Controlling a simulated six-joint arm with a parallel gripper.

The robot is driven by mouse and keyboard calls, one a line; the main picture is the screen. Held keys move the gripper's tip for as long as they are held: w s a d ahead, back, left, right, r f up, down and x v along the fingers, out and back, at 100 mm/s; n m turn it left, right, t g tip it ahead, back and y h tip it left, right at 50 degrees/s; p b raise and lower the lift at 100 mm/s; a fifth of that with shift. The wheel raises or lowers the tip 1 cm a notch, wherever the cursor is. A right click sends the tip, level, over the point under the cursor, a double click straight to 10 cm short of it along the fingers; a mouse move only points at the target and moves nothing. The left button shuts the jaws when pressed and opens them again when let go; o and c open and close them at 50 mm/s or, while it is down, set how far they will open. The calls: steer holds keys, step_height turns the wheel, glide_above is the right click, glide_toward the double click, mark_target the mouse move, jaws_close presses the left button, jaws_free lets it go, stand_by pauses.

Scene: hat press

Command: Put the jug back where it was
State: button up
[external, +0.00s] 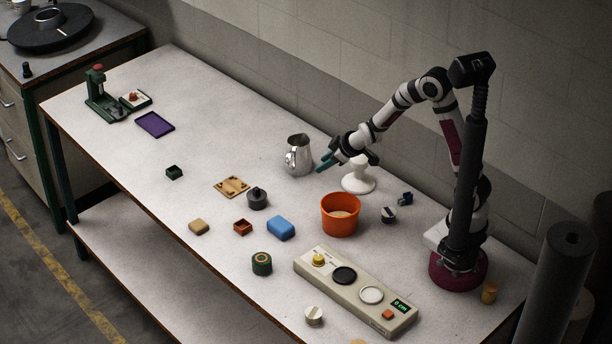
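The jug (300,158) is a shiny metal pitcher standing upright on the pale bench, right of the bench's middle. My gripper (326,161), with teal fingers, is just to the right of the jug and low over the bench. A small gap shows between the fingers and the jug, so it does not appear to hold it. The finger spacing is too small to make out. A white round-based stand (358,179) is below and right of my gripper, partly hidden by it.
An orange bucket (341,222) stands in front of the white stand. A control panel (354,290) lies nearer the front. A wooden plate (232,187), blue block (281,228) and dark knob (257,200) lie left. A purple mat (155,125) is far left; bench between it and the jug is mostly clear.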

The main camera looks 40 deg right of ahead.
steer(key=s+d+r+m+g, duration=0.1)
steer(key=s+r+m+g, duration=0.1)
steer(key=s, duration=0.9)
steer(key=s+d+r+m+g, duration=0.2)
steer(key=s+m, duration=0.3)
steer(key=s, duration=0.6)
steer(key=s+d+r+m+g+y, duration=0.1)
steer(key=s+r+m+g, duration=0.2)
steer(key=s, duration=0.7)
steer(key=shift+s+d+r+m+g, duration=0.25)
steer(key=shift+s+r+m+g, duration=0.15)
steer(key=shift+m+g, duration=0.25)
